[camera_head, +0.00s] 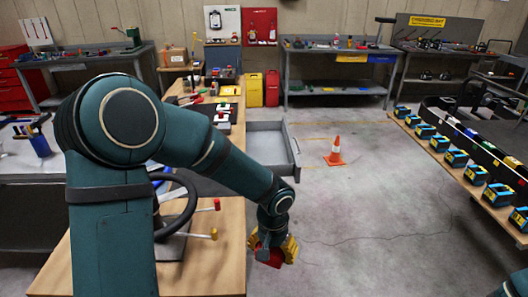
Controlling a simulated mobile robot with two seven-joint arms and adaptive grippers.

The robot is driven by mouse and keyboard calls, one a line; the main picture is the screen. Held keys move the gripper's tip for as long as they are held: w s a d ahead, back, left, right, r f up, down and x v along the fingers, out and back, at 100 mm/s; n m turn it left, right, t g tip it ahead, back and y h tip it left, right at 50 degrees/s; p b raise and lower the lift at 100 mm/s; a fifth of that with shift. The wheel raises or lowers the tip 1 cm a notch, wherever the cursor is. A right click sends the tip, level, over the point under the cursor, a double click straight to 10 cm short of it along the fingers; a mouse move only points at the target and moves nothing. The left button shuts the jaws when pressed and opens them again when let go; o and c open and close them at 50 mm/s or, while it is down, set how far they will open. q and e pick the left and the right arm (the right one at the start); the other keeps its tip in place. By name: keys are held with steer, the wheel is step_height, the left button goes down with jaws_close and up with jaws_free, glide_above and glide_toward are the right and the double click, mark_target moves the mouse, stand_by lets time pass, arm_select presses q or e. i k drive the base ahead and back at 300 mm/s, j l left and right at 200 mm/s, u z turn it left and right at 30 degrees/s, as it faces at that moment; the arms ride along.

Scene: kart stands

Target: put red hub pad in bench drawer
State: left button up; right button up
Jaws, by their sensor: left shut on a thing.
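My left gripper (271,253), with yellow fingers, is shut on the red hub pad (268,259). It holds the pad over the floor, just right of the wooden bench's edge. The fingers hide part of the pad. The grey bench drawer (291,152) is pulled open from the right side of the bench, farther away than the gripper. The part of its inside that shows looks empty.
A steering wheel (181,207) and red- and yellow-headed tools lie on the wooden bench (225,262). An orange cone (335,152) stands right of the drawer. Blue-yellow boxes line a low table (446,170) at right. The floor (375,215) between is clear.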

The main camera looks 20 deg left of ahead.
mark_target(262, 151)
steer(key=i, duration=2.3)
steer(key=i+l+u, duration=0.15)
steer(key=i, duration=0.4)
steer(key=i+u, duration=0.1)
steer(key=u, duration=0.85)
